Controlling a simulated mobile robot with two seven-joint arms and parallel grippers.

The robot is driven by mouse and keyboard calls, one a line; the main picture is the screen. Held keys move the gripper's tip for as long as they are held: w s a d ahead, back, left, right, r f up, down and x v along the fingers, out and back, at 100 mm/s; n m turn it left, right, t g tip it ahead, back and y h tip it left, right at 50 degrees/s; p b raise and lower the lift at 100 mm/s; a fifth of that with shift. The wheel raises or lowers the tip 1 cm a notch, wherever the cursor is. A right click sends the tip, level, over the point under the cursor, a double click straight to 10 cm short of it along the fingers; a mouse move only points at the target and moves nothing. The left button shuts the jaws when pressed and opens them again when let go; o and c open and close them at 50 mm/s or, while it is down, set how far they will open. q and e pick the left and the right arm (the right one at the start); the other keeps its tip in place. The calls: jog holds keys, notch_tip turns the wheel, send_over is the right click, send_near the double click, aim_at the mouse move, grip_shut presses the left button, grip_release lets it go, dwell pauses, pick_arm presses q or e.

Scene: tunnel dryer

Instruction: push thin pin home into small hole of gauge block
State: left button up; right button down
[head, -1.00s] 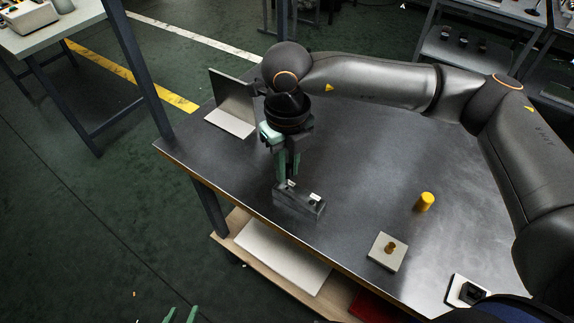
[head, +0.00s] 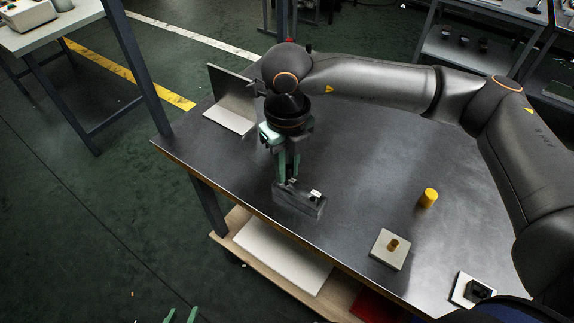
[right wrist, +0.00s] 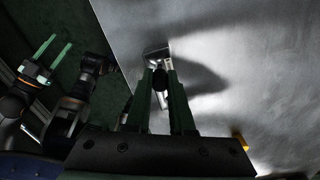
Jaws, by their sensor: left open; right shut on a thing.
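The gauge block (head: 299,204) is a dark grey oblong block near the table's front left edge, with a pale patch and a dark spot on its top at the right end. It also shows in the right wrist view (right wrist: 156,51), partly hidden. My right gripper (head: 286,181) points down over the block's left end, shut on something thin. I take this to be the pin, but the fingers largely hide it, and I cannot tell how deep it sits. My left gripper (right wrist: 59,46) is open and empty, away from the table; its tips show at the head view's bottom edge (head: 181,315).
A yellow cylinder (head: 428,198) and a pale square block (head: 381,257) with a brass peg stand to the right. A white plate with a black part (head: 460,289) lies at the front right corner. An angled metal plate (head: 232,91) stands at the back left. The table middle is clear.

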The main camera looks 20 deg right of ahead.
aim_at(287, 167)
jog(key=shift+f+b, duration=0.7)
jog(key=shift+f, duration=0.1)
jog(key=c, duration=0.7)
grip_release()
notch_tip(287, 167, up, 13)
jog(key=shift+f, duration=0.15)
